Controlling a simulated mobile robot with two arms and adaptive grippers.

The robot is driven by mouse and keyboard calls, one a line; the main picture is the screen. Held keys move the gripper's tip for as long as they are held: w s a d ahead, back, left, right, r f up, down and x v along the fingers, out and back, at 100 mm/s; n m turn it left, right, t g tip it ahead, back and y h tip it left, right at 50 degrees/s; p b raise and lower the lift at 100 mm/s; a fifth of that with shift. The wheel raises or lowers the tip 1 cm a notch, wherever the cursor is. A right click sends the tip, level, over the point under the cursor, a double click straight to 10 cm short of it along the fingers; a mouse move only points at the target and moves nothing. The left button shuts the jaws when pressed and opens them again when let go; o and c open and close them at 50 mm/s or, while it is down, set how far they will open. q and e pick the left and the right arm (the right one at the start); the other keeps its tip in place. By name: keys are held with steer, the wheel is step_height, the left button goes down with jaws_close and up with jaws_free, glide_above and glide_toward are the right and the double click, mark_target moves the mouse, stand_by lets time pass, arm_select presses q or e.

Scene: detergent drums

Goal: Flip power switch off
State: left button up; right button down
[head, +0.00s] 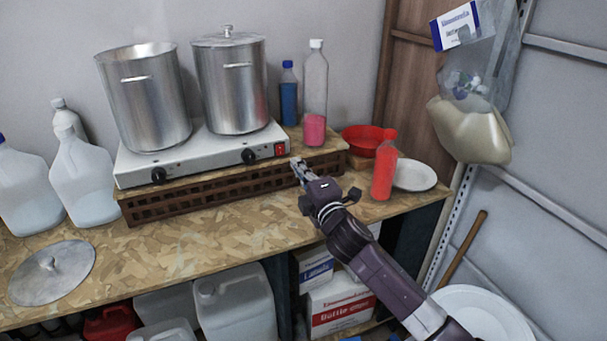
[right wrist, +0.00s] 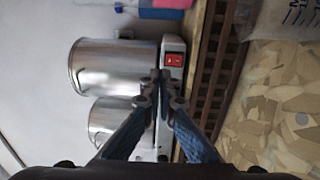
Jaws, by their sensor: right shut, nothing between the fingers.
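A red power switch (head: 280,150) sits at the right end of the front face of a white two-burner hot plate (head: 200,154). In the right wrist view the red switch (right wrist: 174,60) shows in its pale panel just beyond my fingertips. My right gripper (head: 297,163) is shut and empty, a little in front of and to the right of the switch in the head view. In the right wrist view my right gripper (right wrist: 160,76) points toward the hot plate's front face. I cannot tell whether the fingertips touch it. My left gripper is not in view.
Two steel pots (head: 146,100) stand on the hot plate, which rests on a brown slatted stand (head: 200,194). A pink-filled bottle (head: 315,95), a red bottle (head: 385,168) and a white plate (head: 414,175) are to the right. A metal lid (head: 70,280) lies front left.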

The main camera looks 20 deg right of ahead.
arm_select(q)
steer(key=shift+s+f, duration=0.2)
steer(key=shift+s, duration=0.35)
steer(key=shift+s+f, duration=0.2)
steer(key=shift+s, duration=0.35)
arm_select(e)
steer(key=s, duration=0.3)
steer(key=shift+s+r, duration=0.25)
steer(key=shift+r, duration=0.05)
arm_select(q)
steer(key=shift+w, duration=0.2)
